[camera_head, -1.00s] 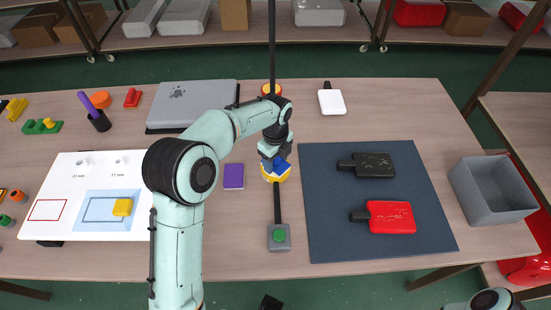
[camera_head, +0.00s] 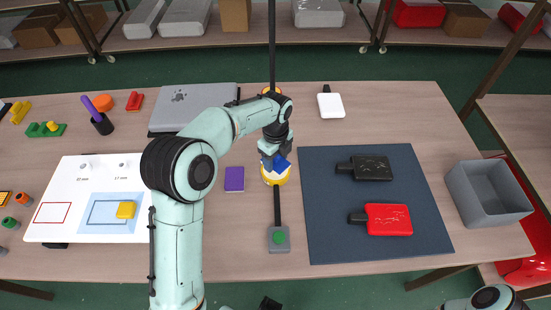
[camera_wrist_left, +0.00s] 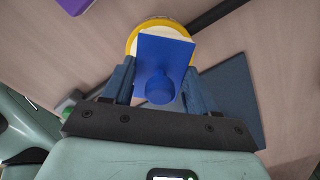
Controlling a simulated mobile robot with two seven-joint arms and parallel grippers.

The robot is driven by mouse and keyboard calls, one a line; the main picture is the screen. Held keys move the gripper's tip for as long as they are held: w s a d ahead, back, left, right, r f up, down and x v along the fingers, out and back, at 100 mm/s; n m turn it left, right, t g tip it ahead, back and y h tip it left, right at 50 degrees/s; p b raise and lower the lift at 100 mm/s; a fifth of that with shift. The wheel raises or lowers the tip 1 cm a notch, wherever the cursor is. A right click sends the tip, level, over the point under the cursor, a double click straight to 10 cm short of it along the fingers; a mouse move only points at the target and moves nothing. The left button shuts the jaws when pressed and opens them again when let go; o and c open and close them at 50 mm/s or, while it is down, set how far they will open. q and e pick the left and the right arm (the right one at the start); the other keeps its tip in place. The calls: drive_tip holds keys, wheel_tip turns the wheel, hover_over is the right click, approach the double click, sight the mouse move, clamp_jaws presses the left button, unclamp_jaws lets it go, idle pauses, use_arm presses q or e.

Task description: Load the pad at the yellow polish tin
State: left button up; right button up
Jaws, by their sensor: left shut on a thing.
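My left gripper (camera_head: 272,150) is shut on a blue pad (camera_head: 282,163). In the left wrist view the pad (camera_wrist_left: 165,55) is a flat blue square with a round knob between the two fingers (camera_wrist_left: 158,88). The yellow polish tin (camera_head: 276,180) is round, with a yellow rim and a pale top. The pad is over the tin and covers most of its top; I cannot tell whether they touch. In the left wrist view the tin's rim (camera_wrist_left: 147,24) shows behind the pad's upper edge. My right gripper is not in view.
A dark mat (camera_head: 328,222) with a black paddle-shaped thing (camera_head: 371,168) and a red one (camera_head: 389,219) lies to the right. A grey box with a green button (camera_head: 279,239) is in front of the tin. A purple block (camera_head: 234,179) lies left. A grey bin (camera_head: 462,190) stands far right.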

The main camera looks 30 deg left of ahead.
use_arm(q)
drive_tip(key=shift+r+p, duration=1.35)
drive_tip(key=shift+r, duration=0.9)
drive_tip(key=shift+f, duration=0.1)
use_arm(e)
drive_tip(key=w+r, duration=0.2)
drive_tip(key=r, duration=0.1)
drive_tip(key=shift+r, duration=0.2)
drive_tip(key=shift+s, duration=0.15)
